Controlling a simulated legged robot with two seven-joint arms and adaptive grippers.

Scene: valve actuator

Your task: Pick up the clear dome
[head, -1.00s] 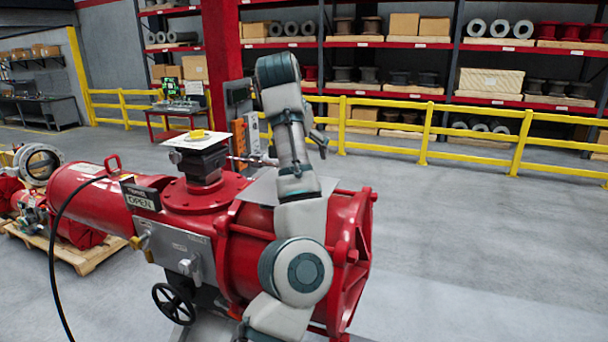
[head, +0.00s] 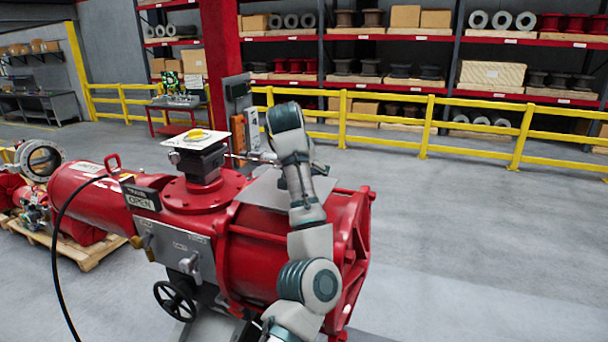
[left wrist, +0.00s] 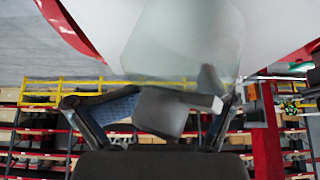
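A translucent grey-green shape, probably the clear dome (left wrist: 185,40), fills the upper middle of the left wrist view, against a pale surface. I cannot make it out in the head view, where my arm covers part of the plate. My left gripper (left wrist: 155,95) has its fingers spread apart at either side, just below the dome shape in the wrist picture. A blurred grey block (left wrist: 163,112) shows between them. Contact with the dome cannot be told. In the head view the left gripper (head: 322,169) is partly hidden behind my wrist, above the plate. My right gripper is out of view.
The grey plate (head: 262,194) lies on the red valve actuator (head: 240,240). A white plate with a yellow piece (head: 196,138) stands on the actuator's flange. A pallet with red parts (head: 90,250) is left. Yellow railing (head: 470,145) and shelves stand behind; the right floor is clear.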

